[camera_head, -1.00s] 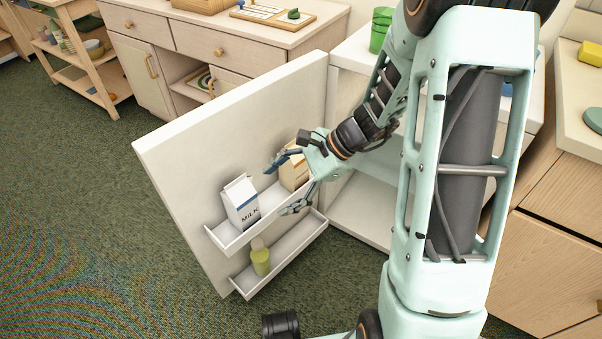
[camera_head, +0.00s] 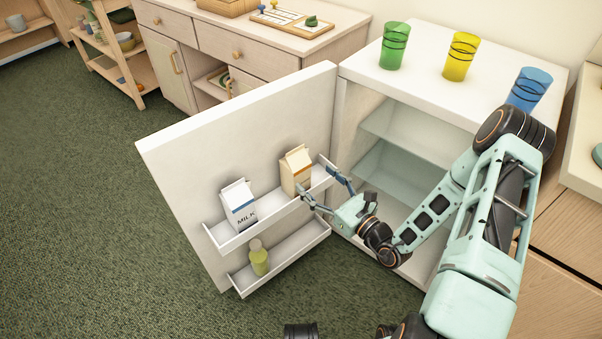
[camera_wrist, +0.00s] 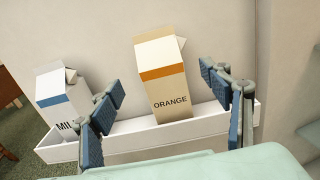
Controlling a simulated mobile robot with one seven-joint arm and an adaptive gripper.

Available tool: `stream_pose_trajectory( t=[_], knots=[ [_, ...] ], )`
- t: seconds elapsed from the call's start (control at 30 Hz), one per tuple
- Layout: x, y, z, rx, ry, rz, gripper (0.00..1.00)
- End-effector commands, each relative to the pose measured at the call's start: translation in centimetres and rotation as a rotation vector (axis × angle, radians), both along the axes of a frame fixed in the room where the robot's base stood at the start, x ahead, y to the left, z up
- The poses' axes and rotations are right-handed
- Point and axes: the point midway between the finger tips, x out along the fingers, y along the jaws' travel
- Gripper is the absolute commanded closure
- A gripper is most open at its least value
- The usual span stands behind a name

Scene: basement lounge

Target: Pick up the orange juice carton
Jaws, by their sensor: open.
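The orange juice carton (camera_head: 296,170) is cream with an orange band. It stands in the upper door shelf (camera_head: 268,215) of the open fridge door, right of the milk carton (camera_head: 238,205). In the wrist view the carton (camera_wrist: 165,80) reads "ORANGE" and leans slightly, between and beyond the fingers. My gripper (camera_head: 321,190) is open and empty, just right of and in front of the carton, its fingers over the shelf's front. In the wrist view my gripper (camera_wrist: 168,118) has a blue-padded finger on each side, with no contact visible.
The milk carton (camera_wrist: 65,100) is close to my left finger in the wrist view. A green bottle (camera_head: 259,257) stands in the lower door shelf (camera_head: 290,252). Green (camera_head: 394,46), yellow (camera_head: 460,55) and blue (camera_head: 529,89) cups stand on the fridge top (camera_head: 430,75).

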Motion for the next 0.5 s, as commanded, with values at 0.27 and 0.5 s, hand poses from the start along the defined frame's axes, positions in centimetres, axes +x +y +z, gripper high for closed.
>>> stream_pose_trajectory(
  t=[0.27,0.5],
  knots=[
    [3.1,2.8,-0.1,-0.001,-0.002,0.003,0.29],
    [4.3,3.7,-0.1,-0.001,-0.001,0.004,0.29]
  ],
)
